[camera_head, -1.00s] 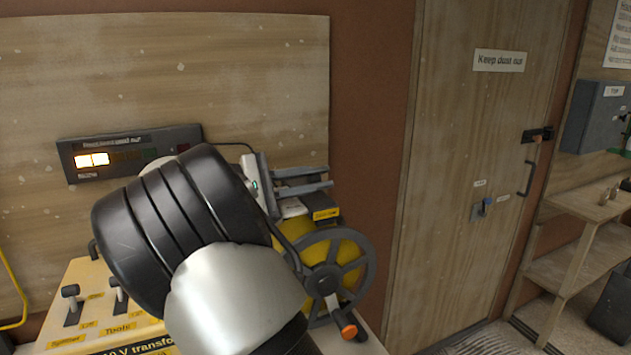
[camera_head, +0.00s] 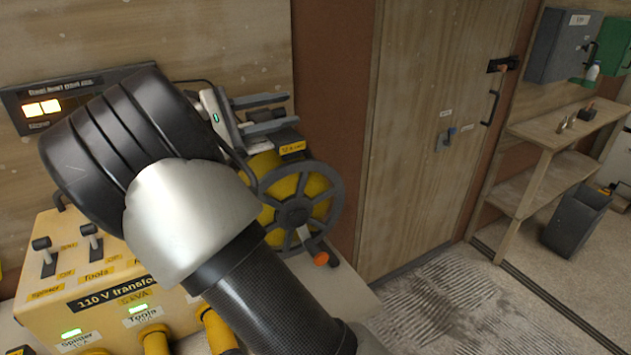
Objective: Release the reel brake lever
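The cable reel (camera_head: 297,207) has a yellow drum and a grey spoked wheel with an orange crank knob (camera_head: 320,259). A dark block with a yellow label (camera_head: 292,147) sits above it; the label is too small to read. My gripper (camera_head: 284,112) is just above this block, its two grey fingers pointing right and apart. Something dark shows between or behind the fingers; I cannot tell whether it is the brake lever. I cannot make out the brake lever clearly. My arm hides the reel's left side.
A yellow 110 V transformer box (camera_head: 60,290) with switches stands at lower left. A dark panel with lit windows (camera_head: 42,108) hangs on the board behind my arm. A wooden door (camera_head: 425,130) and a shelf bench (camera_head: 560,125) stand right. The floor (camera_head: 450,310) before the door is clear.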

